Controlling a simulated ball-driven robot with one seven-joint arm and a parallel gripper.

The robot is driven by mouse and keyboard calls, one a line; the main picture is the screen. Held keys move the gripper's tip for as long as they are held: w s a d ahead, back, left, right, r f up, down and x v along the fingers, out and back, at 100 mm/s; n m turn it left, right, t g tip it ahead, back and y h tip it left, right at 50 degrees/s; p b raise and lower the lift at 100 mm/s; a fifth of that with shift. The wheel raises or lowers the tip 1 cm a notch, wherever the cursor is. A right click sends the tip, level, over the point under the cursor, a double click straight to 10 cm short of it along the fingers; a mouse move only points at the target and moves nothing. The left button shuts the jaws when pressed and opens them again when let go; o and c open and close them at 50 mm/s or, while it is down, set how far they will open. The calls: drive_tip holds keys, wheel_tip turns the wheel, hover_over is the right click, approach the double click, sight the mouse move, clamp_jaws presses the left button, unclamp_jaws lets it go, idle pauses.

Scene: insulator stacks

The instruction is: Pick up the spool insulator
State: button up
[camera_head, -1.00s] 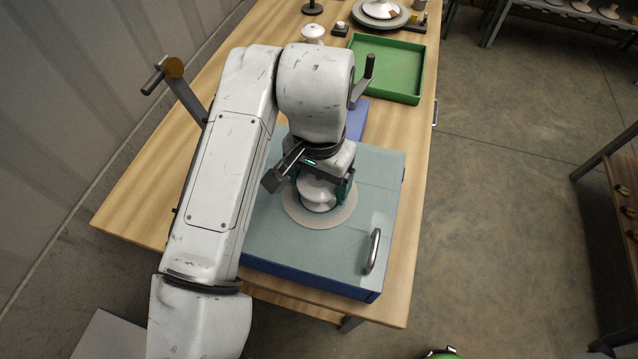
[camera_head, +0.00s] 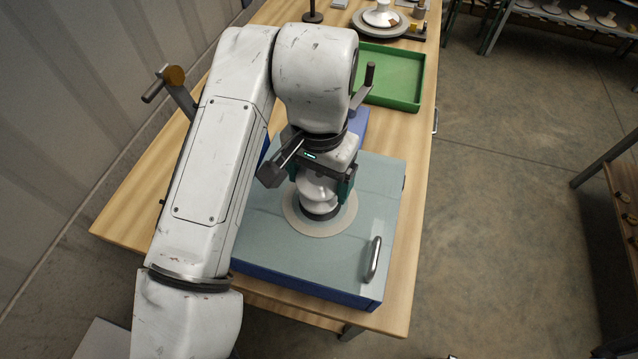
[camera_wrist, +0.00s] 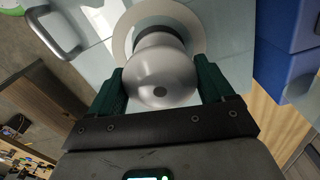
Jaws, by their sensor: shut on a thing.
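The spool insulator (camera_head: 318,192) is a glossy white-grey ribbed body, upright above a pale round disc (camera_head: 340,220) on the blue-grey box lid. My gripper (camera_head: 323,181) reaches down from above, its two dark green fingers shut on the insulator's sides. In the wrist view the insulator (camera_wrist: 160,76) sits between the fingertips (camera_wrist: 163,84), with the pale disc (camera_wrist: 122,40) behind it. A dark band shows under the insulator in the head view; whether it is a gap, shadow or base I cannot tell. The gripper and wrist hide its top.
The box (camera_head: 262,250) has a metal handle (camera_head: 373,259) at its front right. A green tray (camera_head: 388,78) lies behind it on the wooden table (camera_head: 140,215). Stacked discs (camera_head: 381,22) stand at the back. My arm covers much of the table's left side.

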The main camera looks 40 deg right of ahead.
drive_tip(key=s+a+r+b, duration=0.1)
drive_tip(key=s+a+r, duration=0.3)
drive_tip(key=s+r, duration=0.6)
drive_tip(key=s, duration=0.3)
drive_tip(key=shift+s+a+b, duration=0.15)
drive_tip(key=shift+a+b, duration=0.05)
drive_tip(key=shift+b, duration=0.1)
